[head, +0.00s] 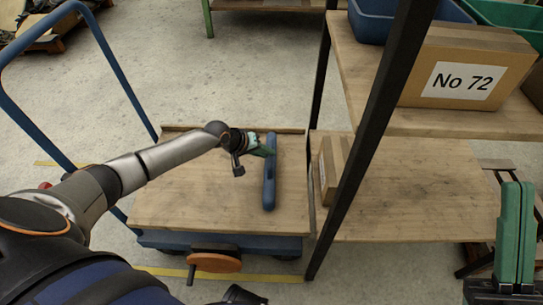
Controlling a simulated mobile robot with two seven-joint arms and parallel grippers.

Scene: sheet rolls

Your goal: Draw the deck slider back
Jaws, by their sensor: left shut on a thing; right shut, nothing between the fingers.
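The deck slider, a long blue bar (269,185), lies on the wooden deck (180,205) of a blue cart, toward the deck's right side. Its length runs from the back of the deck toward the front. My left gripper (266,151) reaches in from the left and is shut on the slider near its far half. The fingertips partly hide the grip. My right gripper (515,235), with green fingers, is at the lower right, shut and empty, well apart from the cart.
A shelf rack (420,190) with a dark upright post stands close to the cart's right side. A box marked No 72 (440,95) sits on its upper shelf. The cart has a blue push handle (110,65) at left and an orange crank wheel (220,262) in front.

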